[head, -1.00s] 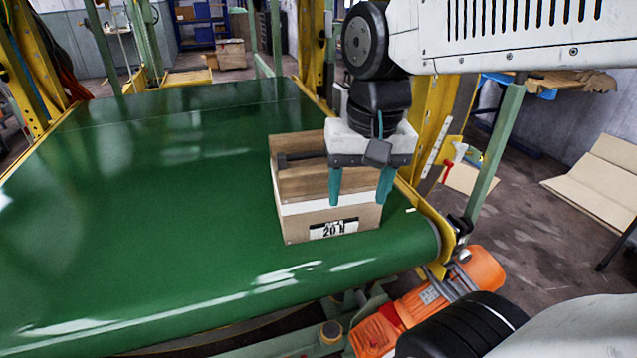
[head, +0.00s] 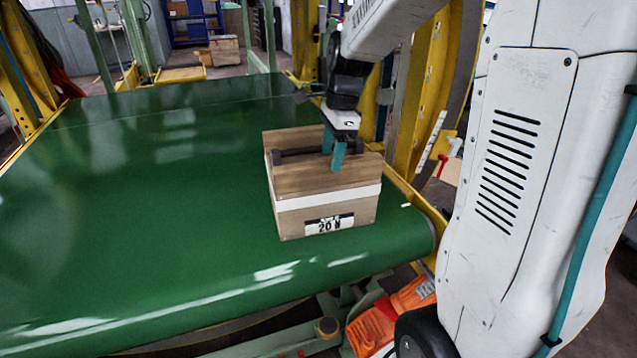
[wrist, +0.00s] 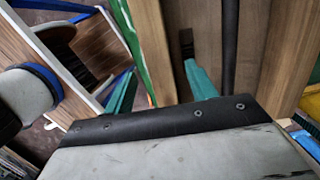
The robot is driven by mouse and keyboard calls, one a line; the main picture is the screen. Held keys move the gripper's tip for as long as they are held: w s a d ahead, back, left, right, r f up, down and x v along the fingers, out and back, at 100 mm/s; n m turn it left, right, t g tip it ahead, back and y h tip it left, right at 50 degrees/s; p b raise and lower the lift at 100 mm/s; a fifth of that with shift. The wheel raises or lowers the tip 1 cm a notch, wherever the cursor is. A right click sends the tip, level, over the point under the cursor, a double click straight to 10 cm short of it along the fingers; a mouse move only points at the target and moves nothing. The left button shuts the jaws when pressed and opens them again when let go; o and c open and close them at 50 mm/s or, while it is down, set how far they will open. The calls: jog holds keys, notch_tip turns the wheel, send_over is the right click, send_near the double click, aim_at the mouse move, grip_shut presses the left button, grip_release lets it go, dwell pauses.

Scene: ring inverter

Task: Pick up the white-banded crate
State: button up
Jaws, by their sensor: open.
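The white-banded crate (head: 325,197) is a wooden box with a white band and a "20 N" label, upright on the green conveyor belt (head: 150,220) near its right end. A dark handle bar (head: 300,153) spans its open top. My gripper (head: 333,150) has teal fingers pointing down at the crate's top, overlapping the bar's right part in the head view. In the wrist view my gripper (wrist: 155,85) is spread and empty. There the dark bar (wrist: 230,45) lies right of both fingers, not between them. Whether a finger touches the crate is unclear.
Yellow frame posts (head: 412,110) stand close behind and right of the crate. An orange motor (head: 385,318) sits below the belt's right end. The belt left of the crate is clear. Another wooden thing (wrist: 75,45) fills the wrist view's upper left.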

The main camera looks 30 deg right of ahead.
aim_at(329, 162)
jog(key=f, duration=0.3)
jog(key=shift+w+a+f, duration=0.1)
jog(key=shift+a+f, duration=0.2)
jog(key=shift+f, duration=0.1)
grip_shut()
jog(key=shift+r, duration=0.1)
dwell(1.0)
